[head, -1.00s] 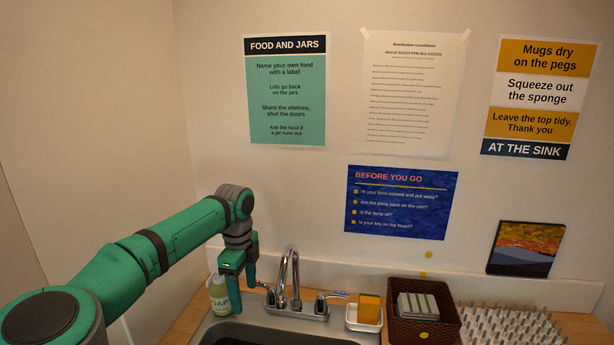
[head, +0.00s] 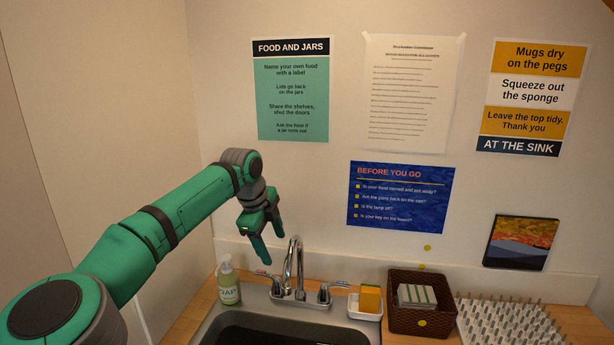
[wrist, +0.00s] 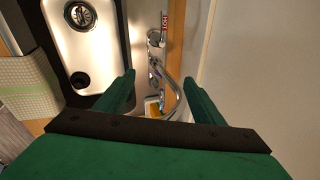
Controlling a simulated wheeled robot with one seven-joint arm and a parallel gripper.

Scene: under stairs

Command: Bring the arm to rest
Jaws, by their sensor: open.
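My green arm (head: 160,232) reaches in from the left in the head view. My gripper (head: 273,247) hangs above the back left of the sink, tilted down, with its fingers apart and nothing between them. In the wrist view my gripper (wrist: 160,80) is also open, and the chrome faucet (wrist: 168,90) shows beyond and between the fingers. In the head view the faucet (head: 294,262) stands just right of and below the fingertips. I cannot tell the exact gap between them.
A soap bottle (head: 228,284) stands left of the faucet, behind the sink (head: 215,322). A sponge in a white holder (head: 366,305), a brown basket (head: 420,317) and a peg rack (head: 508,325) stand to the right. The back wall carries several posters, including a blue one (head: 400,197).

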